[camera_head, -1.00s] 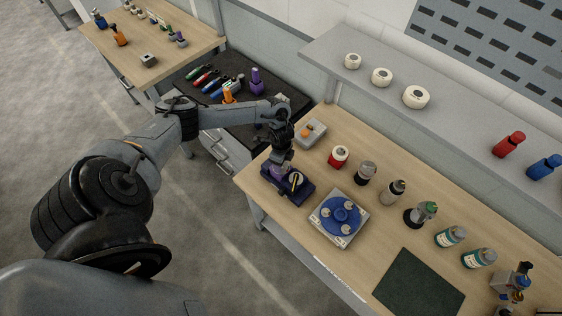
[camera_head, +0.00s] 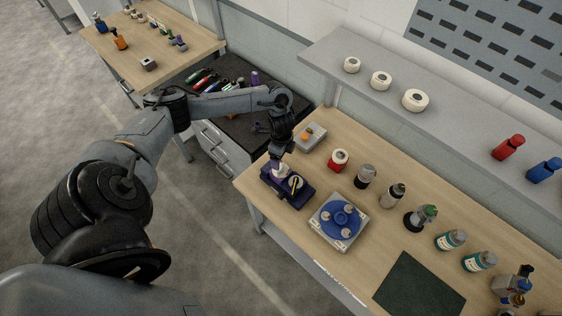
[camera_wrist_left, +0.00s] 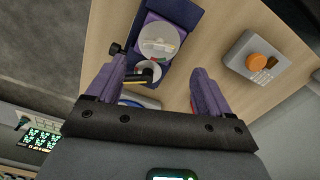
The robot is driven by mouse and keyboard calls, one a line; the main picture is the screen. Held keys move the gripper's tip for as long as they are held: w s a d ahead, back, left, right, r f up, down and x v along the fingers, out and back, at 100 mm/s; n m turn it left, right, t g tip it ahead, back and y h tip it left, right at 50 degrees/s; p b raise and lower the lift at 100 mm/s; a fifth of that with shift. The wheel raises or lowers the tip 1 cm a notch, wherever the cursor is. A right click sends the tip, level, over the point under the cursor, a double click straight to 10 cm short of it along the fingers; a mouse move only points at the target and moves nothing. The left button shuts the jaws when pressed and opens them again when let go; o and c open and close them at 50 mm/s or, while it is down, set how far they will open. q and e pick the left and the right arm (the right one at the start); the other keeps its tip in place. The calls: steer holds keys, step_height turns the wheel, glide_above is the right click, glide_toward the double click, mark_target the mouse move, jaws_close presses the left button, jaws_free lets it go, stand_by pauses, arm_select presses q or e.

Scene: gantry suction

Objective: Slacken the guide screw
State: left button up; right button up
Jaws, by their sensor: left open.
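A dark blue-purple fixture (camera_head: 297,197) stands at the near left end of the wooden bench. In the left wrist view the fixture (camera_wrist_left: 184,12) carries two pale round discs (camera_wrist_left: 159,40), a black side knob (camera_wrist_left: 115,49) and a small black-and-yellow piece (camera_wrist_left: 140,77). I cannot tell which part is the guide screw. My left gripper (camera_head: 279,170) is above the fixture, pointing down. In the wrist view its purple fingers (camera_wrist_left: 154,80) are spread wide, with the lower disc and the black-and-yellow piece showing between them. They hold nothing. My right gripper is not in view.
A grey box with an orange button (camera_head: 309,136) is behind the fixture; it shows in the wrist view (camera_wrist_left: 244,52) right of the fingers. A blue round rotor unit (camera_head: 338,221) is to the right. Several bottles line the bench. A dark green mat (camera_head: 418,284) lies clear.

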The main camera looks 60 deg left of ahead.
arm_select(q)
steer(key=shift+r, duration=1.85)
